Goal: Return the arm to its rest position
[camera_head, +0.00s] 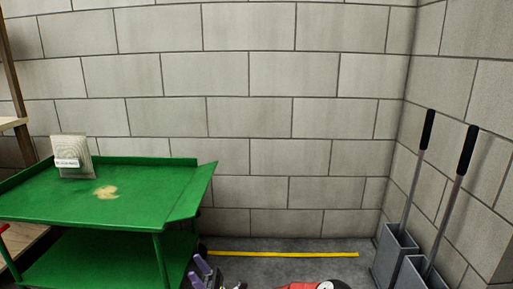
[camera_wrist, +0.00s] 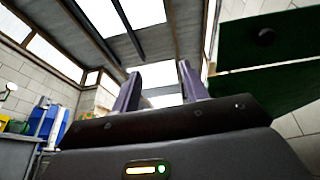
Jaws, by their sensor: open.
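My gripper (camera_wrist: 160,90) is open and empty in the wrist view, its two purple fingers apart and pointing up toward the roof windows. In the head view my gripper (camera_head: 203,272) shows at the bottom edge, low and just right of the green cart (camera_head: 140,180). A red and black part of my arm (camera_head: 315,285) shows at the bottom edge too. A pale, ridged filter (camera_head: 74,155) with a white label stands tilted on the cart's top, at the left, well apart from my gripper.
The cart's dark green underside (camera_wrist: 275,45) is close on the right in the wrist view. Two long-handled tools stand in grey bins (camera_head: 393,252) at the right wall. A yellow floor line (camera_head: 285,254) runs before the block wall (camera_head: 300,120). Floor between cart and bins is clear.

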